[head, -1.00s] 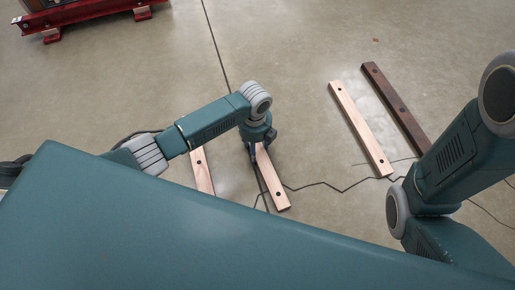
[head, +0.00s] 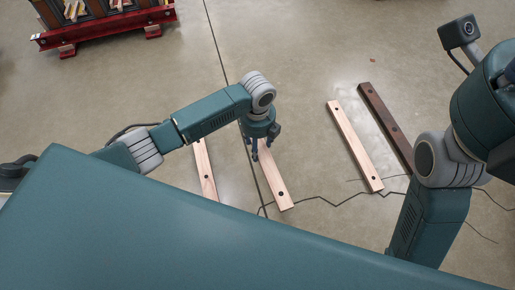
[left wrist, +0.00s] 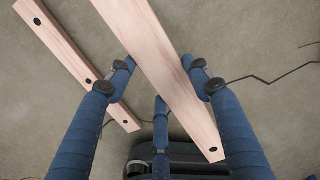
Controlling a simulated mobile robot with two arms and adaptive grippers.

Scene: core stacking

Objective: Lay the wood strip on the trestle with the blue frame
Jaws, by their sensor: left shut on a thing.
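A pale wood strip (head: 277,185) with a dark hole near its end is under my left gripper (head: 256,155) in the head view. In the left wrist view, the blue fingers of my left gripper (left wrist: 158,76) sit on both long sides of this strip (left wrist: 165,70), shut on it. A third finger shows below it. I cannot tell whether the strip is clear of the floor. My right arm is in the head view at the right, but its gripper is not seen. No trestle with a blue frame is in view.
A second pale strip (head: 205,172) lies just left of the held one. Another pale strip (head: 353,145) and a dark brown strip (head: 384,123) lie to the right. A red-framed trestle (head: 105,34) bearing several pieces stands at the top left. The floor between is open.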

